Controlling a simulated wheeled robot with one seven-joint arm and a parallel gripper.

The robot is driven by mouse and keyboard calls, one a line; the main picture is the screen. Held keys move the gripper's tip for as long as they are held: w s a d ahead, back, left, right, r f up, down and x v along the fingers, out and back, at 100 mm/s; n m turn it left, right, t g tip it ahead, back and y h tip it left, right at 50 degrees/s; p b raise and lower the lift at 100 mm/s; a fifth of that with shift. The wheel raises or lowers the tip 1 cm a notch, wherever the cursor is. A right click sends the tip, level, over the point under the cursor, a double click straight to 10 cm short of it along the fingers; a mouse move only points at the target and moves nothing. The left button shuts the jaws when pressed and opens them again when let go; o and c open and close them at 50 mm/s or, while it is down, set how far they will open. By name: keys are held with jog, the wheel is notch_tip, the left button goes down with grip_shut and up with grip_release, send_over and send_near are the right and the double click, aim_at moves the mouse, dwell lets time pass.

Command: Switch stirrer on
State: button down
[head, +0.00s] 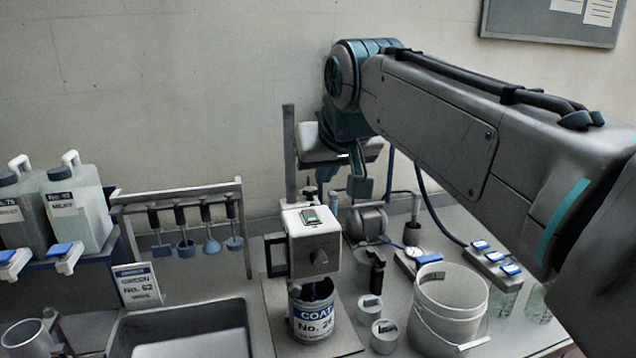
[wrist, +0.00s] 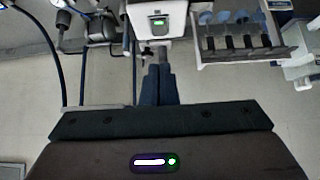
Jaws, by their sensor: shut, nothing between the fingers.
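The stirrer is a grey-white motor head (head: 300,245) on a post, above a can labelled "COAT No. 24" (head: 313,318). A small green switch (head: 309,216) sits on its sloping top and looks lit. In the wrist view the stirrer head (wrist: 158,8) and green switch (wrist: 159,22) show at the top, upside down. My gripper (wrist: 160,70) is shut and empty, its two fingers together and pointing toward the stirrer head. In the head view it is above and behind the head, apart from it, partly hidden by my wrist.
A rack of hanging impellers (head: 180,195) and white jugs (head: 75,213) stand left, above a grey tray (head: 190,318). To the right are a white bucket (head: 450,300), small cups, a gauge and blue-topped switches (head: 495,256). A wall is behind.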

jog(key=shift+v, duration=0.95)
